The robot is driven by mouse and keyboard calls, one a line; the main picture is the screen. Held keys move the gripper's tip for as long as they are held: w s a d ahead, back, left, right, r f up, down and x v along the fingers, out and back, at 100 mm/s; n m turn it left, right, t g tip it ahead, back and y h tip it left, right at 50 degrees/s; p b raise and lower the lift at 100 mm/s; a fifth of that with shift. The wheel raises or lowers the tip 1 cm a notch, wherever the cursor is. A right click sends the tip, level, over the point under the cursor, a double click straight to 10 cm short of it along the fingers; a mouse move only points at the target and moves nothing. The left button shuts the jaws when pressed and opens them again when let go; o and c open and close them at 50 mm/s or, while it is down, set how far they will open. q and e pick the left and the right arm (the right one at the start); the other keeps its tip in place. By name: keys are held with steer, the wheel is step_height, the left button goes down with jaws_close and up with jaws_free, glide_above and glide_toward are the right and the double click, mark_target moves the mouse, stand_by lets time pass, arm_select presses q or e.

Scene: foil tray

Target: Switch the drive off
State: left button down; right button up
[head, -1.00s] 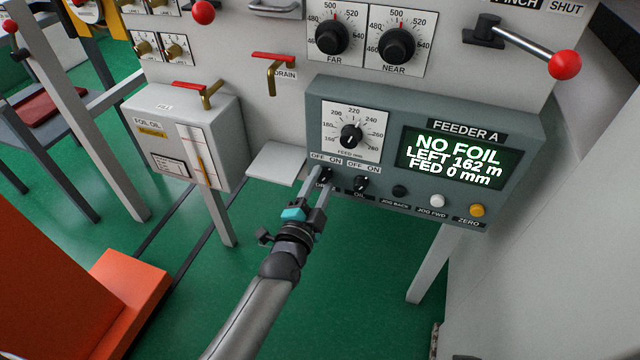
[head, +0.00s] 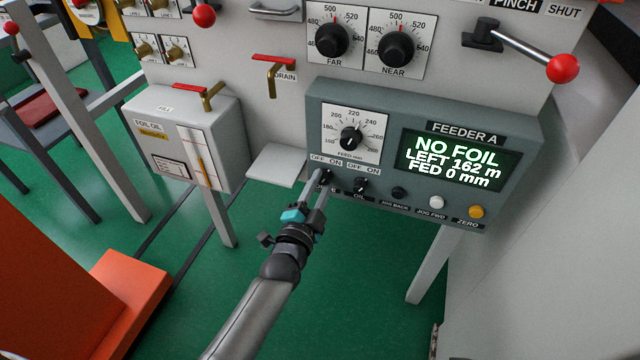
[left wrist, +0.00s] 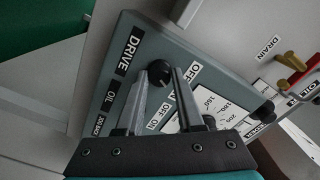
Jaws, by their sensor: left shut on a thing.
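The drive switch is a small black rotary knob (left wrist: 157,68) beside the DRIVE label (left wrist: 128,48) in the left wrist view. In the head view it sits at the lower left of the grey FEEDER A panel (head: 516,120), under an OFF/ON label (head: 325,160), mostly hidden by my fingers. My left gripper (head: 322,178) is shut on this knob, one finger on each side. I cannot clearly tell which way its pointer faces. The screen (head: 455,158) reads NO FOIL, LEFT 162 m, FED 0 mm. My right gripper is not in view.
The OIL switch (head: 360,186) is close to the right of the gripper, followed by the jog and zero buttons (head: 476,211). The feed dial (head: 350,138) is above. A pale shelf (head: 277,165) and the foil oil box (head: 183,140) are to the left.

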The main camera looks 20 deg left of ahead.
arm_select(q)
steer(key=shift+r+n+p, duration=0.1)
steer(key=shift+n+p, duration=0.3)
steer(key=shift+n, duration=0.2)
steer(key=n+p, duration=0.1)
steer(key=n, duration=0.2)
steer(key=shift+n, duration=0.4)
steer(key=shift+n+p, duration=0.65)
steer(key=shift+n, duration=2.25)
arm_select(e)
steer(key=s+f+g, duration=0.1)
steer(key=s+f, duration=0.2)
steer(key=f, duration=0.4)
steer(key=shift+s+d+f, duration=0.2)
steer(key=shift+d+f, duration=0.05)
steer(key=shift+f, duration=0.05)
arm_select(q)
steer(key=shift+p, duration=0.3)
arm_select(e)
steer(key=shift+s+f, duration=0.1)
arm_select(q)
steer(key=c, duration=0.5)
jaws_free()
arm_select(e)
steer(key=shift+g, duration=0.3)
